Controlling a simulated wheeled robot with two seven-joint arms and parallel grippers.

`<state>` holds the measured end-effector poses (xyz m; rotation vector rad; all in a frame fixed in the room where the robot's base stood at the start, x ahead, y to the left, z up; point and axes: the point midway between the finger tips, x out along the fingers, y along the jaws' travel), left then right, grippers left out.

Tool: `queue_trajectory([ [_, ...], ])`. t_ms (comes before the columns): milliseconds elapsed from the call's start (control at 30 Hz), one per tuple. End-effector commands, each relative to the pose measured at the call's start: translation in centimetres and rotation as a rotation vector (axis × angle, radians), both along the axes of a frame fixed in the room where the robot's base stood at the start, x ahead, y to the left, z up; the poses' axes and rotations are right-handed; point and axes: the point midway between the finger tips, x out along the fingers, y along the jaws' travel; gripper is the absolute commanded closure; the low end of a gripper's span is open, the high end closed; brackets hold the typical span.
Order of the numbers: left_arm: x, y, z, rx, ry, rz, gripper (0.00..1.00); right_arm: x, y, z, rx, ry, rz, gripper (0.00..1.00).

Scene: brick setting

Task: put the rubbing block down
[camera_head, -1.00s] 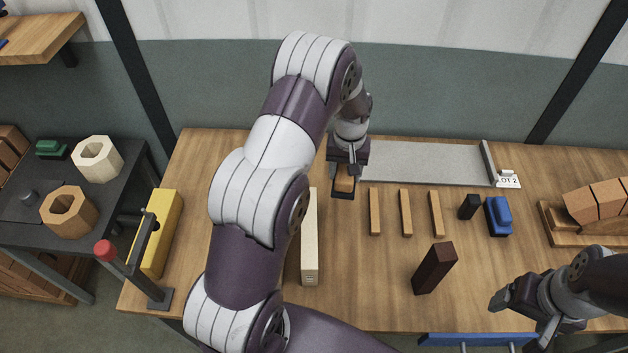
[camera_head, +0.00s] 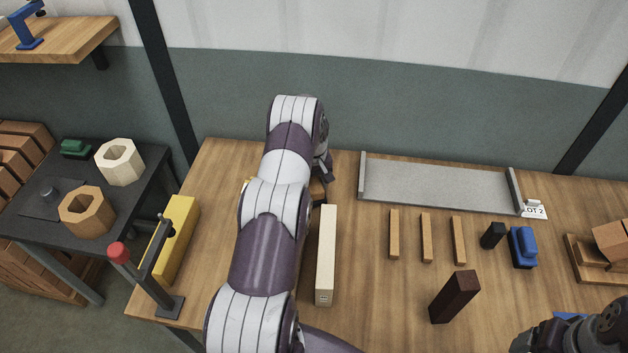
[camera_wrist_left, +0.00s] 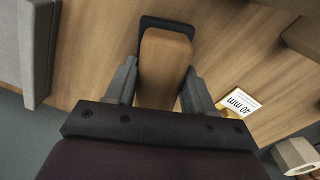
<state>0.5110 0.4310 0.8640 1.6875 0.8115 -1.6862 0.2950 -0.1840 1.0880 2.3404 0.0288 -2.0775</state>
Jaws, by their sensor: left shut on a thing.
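The rubbing block (camera_wrist_left: 165,62) is a wooden block with a dark base. In the left wrist view it sits between the fingers of my left gripper (camera_wrist_left: 160,90), which is shut on it. In the head view my own left arm hides most of that gripper; a bit of brown and dark parts (camera_head: 319,188) shows beside the arm, left of the grey channel (camera_head: 435,188). Bare wood lies around the block, but I cannot tell whether its base touches the table. My right gripper (camera_head: 530,342) is partly cut off at the lower right, its jaws unclear.
A cream bar (camera_head: 326,255) lies right of my left arm. Several thin wooden strips (camera_head: 426,238), a dark brown block (camera_head: 455,297) and a blue block (camera_head: 523,247) are further right. A yellow block (camera_head: 175,240) is left. A "40 MM" card (camera_wrist_left: 237,103) lies near the gripper.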

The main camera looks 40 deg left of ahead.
Motion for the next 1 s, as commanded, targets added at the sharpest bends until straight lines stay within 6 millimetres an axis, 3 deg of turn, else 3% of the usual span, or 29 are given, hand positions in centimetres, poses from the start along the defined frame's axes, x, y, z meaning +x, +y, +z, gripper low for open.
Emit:
queue_trajectory([
  [433, 0.1, 0.0, -1.2, 0.002, -0.003, 0.000, 0.94, 0.0, 0.0, -0.3, 0.000, 0.000, 0.000, 0.21],
  [467, 0.1, 0.0, -1.1, 0.001, -0.002, 0.000, 0.37, 0.0, 0.0, -0.1, 0.000, 0.000, 0.000, 0.21],
  [500, 0.1, 0.0, -1.1, 0.001, -0.002, 0.000, 0.24, 0.0, 0.0, -0.1, 0.000, 0.000, 0.000, 0.21],
  [533, 0.1, 0.0, -1.1, 0.001, -0.002, 0.000, 0.21, 0.0, 0.0, -0.1, 0.000, 0.000, 0.000, 0.21],
  [800, 0.0, 0.0, -0.9, 0.000, -0.001, 0.000, 0.21, 0.0, 0.0, 0.1, 0.000, 0.000, 0.000, 0.21],
  [867, 0.0, 0.0, -0.4, 0.001, -0.001, 0.000, 0.21, 0.0, 0.0, 0.6, 0.000, 0.000, 0.000, 0.21],
  [1000, 0.2, 0.0, 1.4, 0.003, -0.005, 0.000, 0.21, 0.0, 0.0, -0.7, 0.000, 0.000, 0.000, 0.21],
])
